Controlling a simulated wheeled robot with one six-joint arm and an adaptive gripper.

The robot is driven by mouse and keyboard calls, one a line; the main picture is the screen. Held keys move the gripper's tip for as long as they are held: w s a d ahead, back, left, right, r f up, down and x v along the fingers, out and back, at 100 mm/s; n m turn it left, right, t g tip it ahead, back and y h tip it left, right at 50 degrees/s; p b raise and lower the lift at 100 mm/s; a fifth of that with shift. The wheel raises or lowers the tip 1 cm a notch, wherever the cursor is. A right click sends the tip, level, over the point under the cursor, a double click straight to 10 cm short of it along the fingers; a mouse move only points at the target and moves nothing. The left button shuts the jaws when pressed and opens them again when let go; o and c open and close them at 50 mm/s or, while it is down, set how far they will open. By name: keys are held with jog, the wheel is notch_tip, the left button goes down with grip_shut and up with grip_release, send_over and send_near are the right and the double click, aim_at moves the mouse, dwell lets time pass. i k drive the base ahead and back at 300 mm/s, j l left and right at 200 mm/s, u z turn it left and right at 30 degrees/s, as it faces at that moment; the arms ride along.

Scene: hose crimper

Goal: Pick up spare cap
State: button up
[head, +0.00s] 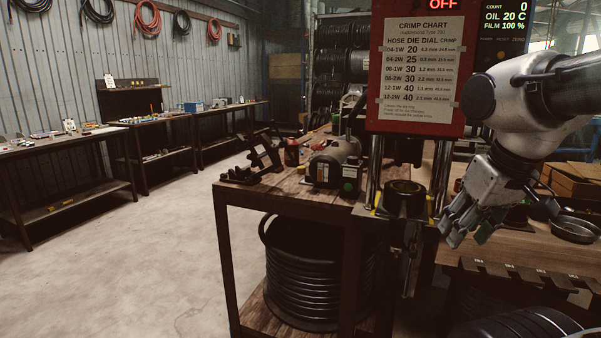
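I cannot pick out a spare cap for certain in the head view. My gripper (468,238) hangs at the right, pointing down, in front of the wooden bench top (525,250). Its fingers are spread with a gap between them, and I see nothing held there. The gripper and arm hide part of the bench behind them. A round metal dish (575,230) sits on the bench to the right of the gripper.
The crimper's red panel (450,112) with its crimp chart (418,68) stands left of my arm. A black round die base (404,196) sits below it. A motor (335,160) is on the left bench. A hose coil (315,275) lies underneath. Floor (130,270) at left is clear.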

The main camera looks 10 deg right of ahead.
aim_at(302, 169)
jog(key=i+j, duration=0.25)
jog(key=i, duration=0.25)
jog(key=i+j, duration=0.25)
jog(key=i, duration=0.3)
jog(key=i+j+u, duration=0.1)
jog(key=i, duration=0.5)
jog(key=i+j, duration=0.1)
jog(key=j, duration=0.1)
